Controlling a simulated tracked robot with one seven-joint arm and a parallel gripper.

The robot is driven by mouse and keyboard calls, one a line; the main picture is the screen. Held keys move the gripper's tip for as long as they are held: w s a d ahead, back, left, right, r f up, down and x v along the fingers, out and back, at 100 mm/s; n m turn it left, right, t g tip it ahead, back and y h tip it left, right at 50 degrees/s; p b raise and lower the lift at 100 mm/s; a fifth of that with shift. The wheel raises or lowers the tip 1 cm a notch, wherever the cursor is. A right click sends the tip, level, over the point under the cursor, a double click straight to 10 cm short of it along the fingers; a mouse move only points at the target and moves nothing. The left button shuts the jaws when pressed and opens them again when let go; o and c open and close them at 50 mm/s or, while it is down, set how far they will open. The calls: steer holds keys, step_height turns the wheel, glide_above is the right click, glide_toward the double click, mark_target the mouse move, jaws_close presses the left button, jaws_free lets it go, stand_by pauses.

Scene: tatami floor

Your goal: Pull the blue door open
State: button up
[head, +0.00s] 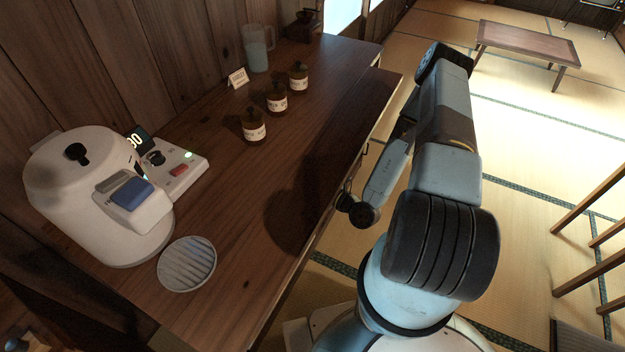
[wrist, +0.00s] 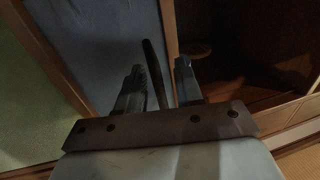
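The blue door (wrist: 95,45) fills the left middle of the wrist view, a blue panel with a wooden edge strip. Its dark upright handle (wrist: 155,72) stands between the two fingers of my gripper (wrist: 157,82). The fingers are apart, with a visible gap on each side of the handle, so my gripper is open around it. In the head view my forearm reaches down beside the counter's front edge; the door's face is hidden there.
In the wrist view, a dark cabinet interior (wrist: 245,50) shows right of the door's edge. The wooden counter (head: 225,215) carries a white machine (head: 85,185), a round grate (head: 187,264), brown bottles (head: 277,98) and a jug (head: 257,50). A low table (head: 527,42) stands far off on open tatami.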

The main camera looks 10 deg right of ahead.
steer(key=v, duration=1.3)
steer(key=shift+f, duration=0.1)
